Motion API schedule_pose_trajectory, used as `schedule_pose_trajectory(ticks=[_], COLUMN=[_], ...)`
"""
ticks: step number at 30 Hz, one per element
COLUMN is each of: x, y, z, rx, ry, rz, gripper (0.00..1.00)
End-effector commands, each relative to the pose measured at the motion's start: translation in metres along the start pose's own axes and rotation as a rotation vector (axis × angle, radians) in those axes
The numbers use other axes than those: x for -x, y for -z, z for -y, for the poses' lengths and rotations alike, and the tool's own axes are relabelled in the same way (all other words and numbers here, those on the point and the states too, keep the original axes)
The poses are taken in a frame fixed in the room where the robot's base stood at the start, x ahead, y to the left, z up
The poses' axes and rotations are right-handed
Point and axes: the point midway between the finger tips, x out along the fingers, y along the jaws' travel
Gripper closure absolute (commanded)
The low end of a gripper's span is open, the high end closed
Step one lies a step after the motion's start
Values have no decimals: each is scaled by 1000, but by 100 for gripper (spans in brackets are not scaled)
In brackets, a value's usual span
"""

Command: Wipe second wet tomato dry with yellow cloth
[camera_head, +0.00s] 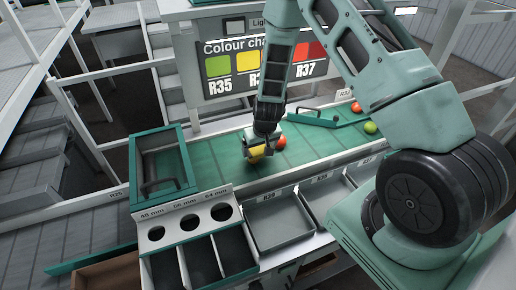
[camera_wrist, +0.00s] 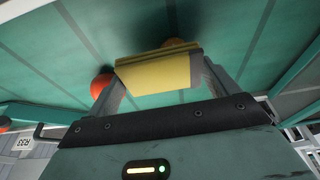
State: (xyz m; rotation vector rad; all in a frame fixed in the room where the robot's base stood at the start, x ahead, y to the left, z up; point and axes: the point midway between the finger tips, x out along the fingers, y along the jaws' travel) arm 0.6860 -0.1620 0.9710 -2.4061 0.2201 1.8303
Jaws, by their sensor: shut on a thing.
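My gripper (camera_head: 257,151) points down over the green belt (camera_head: 205,160) and is shut on the yellow cloth (camera_head: 257,151). In the wrist view the yellow cloth (camera_wrist: 155,72) spans between the two fingers. A red tomato (camera_head: 281,142) lies on the belt just right of the gripper; a red tomato also shows left of the cloth in the wrist view (camera_wrist: 101,85). An orange tomato (camera_wrist: 173,43) shows partly behind the cloth's far edge. I cannot tell whether the cloth touches it. Wetness cannot be made out.
At the belt's right lie an orange tomato (camera_head: 356,107) and a green one (camera_head: 370,127), near a green bar with a handle (camera_head: 310,117). A sizing box with round holes (camera_head: 188,221) stands in front left. A grey tray (camera_head: 280,222) is in front. A colour chart (camera_head: 262,62) stands behind.

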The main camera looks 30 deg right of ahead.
Motion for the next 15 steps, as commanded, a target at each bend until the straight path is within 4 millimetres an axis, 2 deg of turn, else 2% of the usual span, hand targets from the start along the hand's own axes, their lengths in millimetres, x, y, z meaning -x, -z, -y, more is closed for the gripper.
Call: schedule_pose_trajectory(ticks=[7, 15], x=[0, 0], y=[0, 0], z=[2, 15], rx=[0, 1], ry=[0, 0], rz=[0, 0], gripper=[32, 32])
